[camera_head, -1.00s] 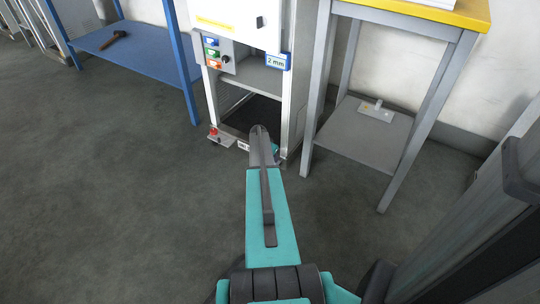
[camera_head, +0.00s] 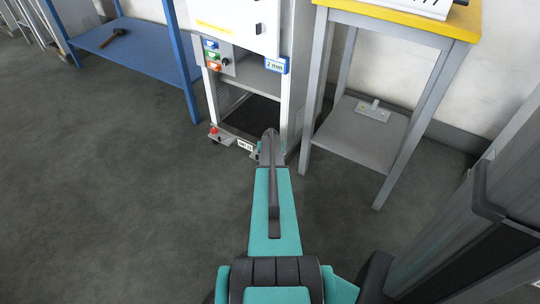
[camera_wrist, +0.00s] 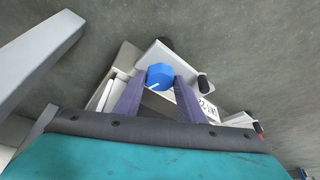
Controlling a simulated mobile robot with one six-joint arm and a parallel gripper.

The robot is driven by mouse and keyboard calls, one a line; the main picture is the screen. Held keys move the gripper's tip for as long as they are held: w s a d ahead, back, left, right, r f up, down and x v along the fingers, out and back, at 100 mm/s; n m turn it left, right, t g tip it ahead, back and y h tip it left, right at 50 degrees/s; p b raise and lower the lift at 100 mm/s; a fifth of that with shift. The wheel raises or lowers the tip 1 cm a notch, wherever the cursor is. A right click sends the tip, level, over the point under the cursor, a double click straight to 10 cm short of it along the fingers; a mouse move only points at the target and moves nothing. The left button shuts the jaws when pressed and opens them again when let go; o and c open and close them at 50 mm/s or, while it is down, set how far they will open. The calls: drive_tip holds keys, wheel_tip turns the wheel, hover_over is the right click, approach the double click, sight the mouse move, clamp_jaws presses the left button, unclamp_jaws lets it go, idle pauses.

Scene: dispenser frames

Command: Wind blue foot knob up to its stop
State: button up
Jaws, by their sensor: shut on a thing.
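The blue foot knob (camera_wrist: 159,76) shows in the wrist view, with a white line on its top face. It is at a corner foot of the light grey cabinet (camera_head: 297,72). My gripper (camera_wrist: 160,80) is shut on the knob, one dark finger on each side of it. In the head view my arm hides the knob and my gripper's fingers at the cabinet's lower right corner. A white label (camera_wrist: 208,108) with dark print is beside the right finger.
A red knob (camera_head: 213,131) is at the cabinet's lower left foot. A yellow-topped stand (camera_head: 400,18) with grey legs is close on the right. A blue bench (camera_head: 140,45) holds a hammer (camera_head: 115,36). The floor in front is clear.

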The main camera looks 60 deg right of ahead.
drive_tip(key=shift+d+n+p, duration=0.25)
drive_tip(key=shift+n+p, duration=0.1)
drive_tip(key=shift+n, duration=0.55)
drive_tip(key=shift+t, duration=0.3)
drive_tip(key=o, duration=1)
drive_tip(key=shift+o, duration=0.2)
drive_tip(key=shift+s+a+r, duration=0.1)
drive_tip(key=shift+a, duration=0.05)
